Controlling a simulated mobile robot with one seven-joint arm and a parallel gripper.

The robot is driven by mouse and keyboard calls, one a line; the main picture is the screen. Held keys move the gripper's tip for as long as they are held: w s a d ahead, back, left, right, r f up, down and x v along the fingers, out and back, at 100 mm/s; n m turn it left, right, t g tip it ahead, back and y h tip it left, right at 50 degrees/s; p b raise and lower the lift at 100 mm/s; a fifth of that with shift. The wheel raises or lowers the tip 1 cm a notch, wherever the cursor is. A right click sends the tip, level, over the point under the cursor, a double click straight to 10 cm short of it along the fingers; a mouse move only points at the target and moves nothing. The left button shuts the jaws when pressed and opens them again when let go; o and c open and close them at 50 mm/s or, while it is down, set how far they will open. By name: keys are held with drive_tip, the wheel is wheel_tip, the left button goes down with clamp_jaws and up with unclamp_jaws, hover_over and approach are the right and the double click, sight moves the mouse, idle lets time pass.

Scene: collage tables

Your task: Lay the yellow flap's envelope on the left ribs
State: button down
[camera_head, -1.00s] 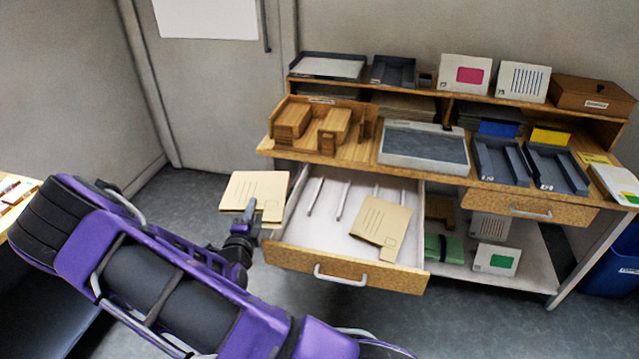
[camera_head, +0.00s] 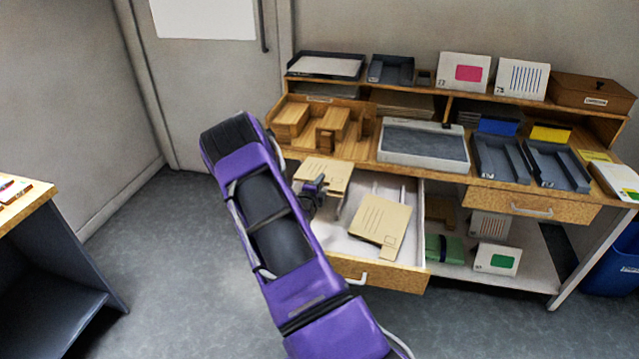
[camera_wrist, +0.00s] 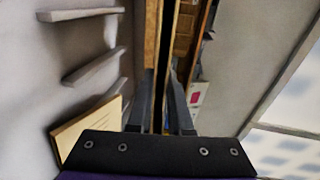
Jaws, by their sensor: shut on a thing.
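My gripper (camera_head: 318,186) is shut on a tan envelope (camera_head: 326,172), which it holds over the left part of the open drawer (camera_head: 385,275). In the wrist view the held envelope (camera_wrist: 167,60) shows edge-on between the two dark fingers. Its flap colour cannot be made out. A left rib (camera_head: 341,205) shows just below the held envelope; the arm and envelope hide other parts of the left ribs. A second tan envelope (camera_head: 380,222) lies tilted in the drawer's right part; it also shows in the wrist view (camera_wrist: 85,132).
The wooden desk above the drawer carries a wooden organiser (camera_head: 292,122), a grey-topped tray (camera_head: 424,144) and two dark trays with a blue tab (camera_head: 498,127) and a yellow tab (camera_head: 550,134). Another table (camera_head: 25,210) stands at left. The floor between is clear.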

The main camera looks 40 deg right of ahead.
drive_tip(key=f+b, duration=0.2)
drive_tip(key=f, duration=0.1)
drive_tip(key=w+d+f+b, duration=0.1)
drive_tip(key=f+b, duration=0.1)
drive_tip(key=f, duration=0.1)
drive_tip(key=w+d+f+b, duration=0.1)
drive_tip(key=f+b, duration=0.1)
drive_tip(key=b, duration=0.1)
drive_tip(key=shift+d+f, duration=0.25)
drive_tip(key=shift+f, duration=0.15)
drive_tip(key=shift+f+x, duration=0.25)
drive_tip(key=shift+x, duration=1.05)
drive_tip(key=shift+a, duration=0.1)
drive_tip(key=c, duration=0.8)
unclamp_jaws()
drive_tip(key=shift+o, duration=0.2)
drive_tip(key=shift+s+a, duration=0.1)
